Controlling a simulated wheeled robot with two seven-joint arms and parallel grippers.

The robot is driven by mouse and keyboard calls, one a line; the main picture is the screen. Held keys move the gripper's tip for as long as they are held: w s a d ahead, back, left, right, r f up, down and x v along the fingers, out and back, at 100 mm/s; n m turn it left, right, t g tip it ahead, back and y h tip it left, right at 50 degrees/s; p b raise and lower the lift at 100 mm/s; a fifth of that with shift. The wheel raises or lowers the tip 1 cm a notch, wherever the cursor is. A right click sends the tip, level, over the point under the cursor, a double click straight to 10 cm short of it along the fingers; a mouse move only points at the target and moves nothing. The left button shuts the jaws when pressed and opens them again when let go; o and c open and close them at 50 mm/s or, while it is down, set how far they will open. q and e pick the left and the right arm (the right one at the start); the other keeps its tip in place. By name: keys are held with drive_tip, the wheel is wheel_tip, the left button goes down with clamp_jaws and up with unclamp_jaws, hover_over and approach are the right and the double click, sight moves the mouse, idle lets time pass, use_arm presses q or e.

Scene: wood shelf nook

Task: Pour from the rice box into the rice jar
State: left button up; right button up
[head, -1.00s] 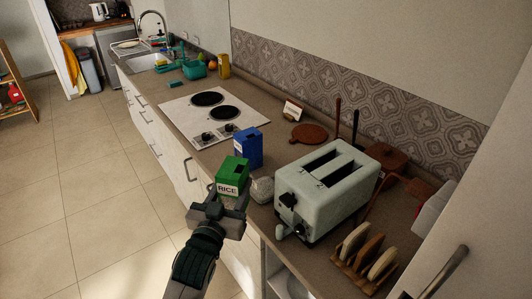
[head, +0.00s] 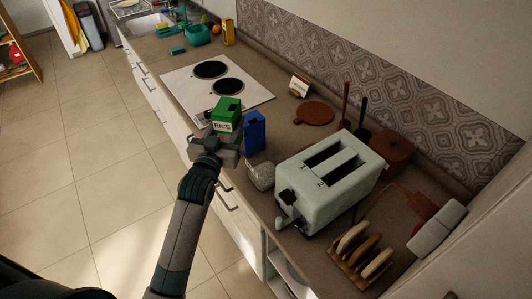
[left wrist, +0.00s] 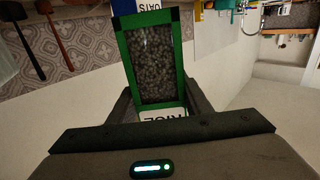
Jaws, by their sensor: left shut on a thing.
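The green rice box (head: 227,114), with a white RICE label, is held by my left gripper (head: 218,143) at the counter's front edge, left of a blue box (head: 255,131). In the left wrist view, the box (left wrist: 152,65) shows a window full of small grey grains, with the fingers on both sides of its lower end. It looks roughly upright in the head view. A small pale rounded vessel (head: 261,175) stands between the blue box and the toaster; it may be the rice jar, but I cannot tell. My right gripper is out of view.
A pale toaster (head: 331,180) stands right of the vessel, with a toast rack (head: 362,249) in front. Behind the boxes lies the cooktop (head: 215,85). A small sign (head: 299,86) and a round brown board (head: 315,114) are farther back.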

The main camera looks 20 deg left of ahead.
use_arm(q)
drive_tip(key=shift+r, duration=0.1)
drive_tip(key=shift+d+f+m+b, duration=0.25)
drive_tip(key=shift+f+m+b, duration=0.25)
drive_tip(key=shift+f+b, duration=0.45)
drive_tip(key=shift+d+f+m+b, duration=0.15)
drive_tip(key=shift+f+m+b, duration=0.4)
drive_tip(key=shift+b, duration=0.25)
drive_tip(key=shift+w+d+f+m+b, duration=0.1)
drive_tip(key=shift+d+f+m+b, duration=0.3)
drive_tip(key=shift+f+m+b, duration=0.4)
drive_tip(key=shift+d+r+m+b, duration=0.25)
drive_tip(key=shift+m+b, duration=0.15)
drive_tip(key=shift+m, duration=0.35)
drive_tip(key=m, duration=0.1)
drive_tip(key=d+m+b, duration=0.1)
drive_tip(key=shift+f+m, duration=0.25)
drive_tip(key=shift+m, duration=0.05)
drive_tip(key=shift+f+m+b, duration=0.2)
drive_tip(key=shift+m+b, duration=0.2)
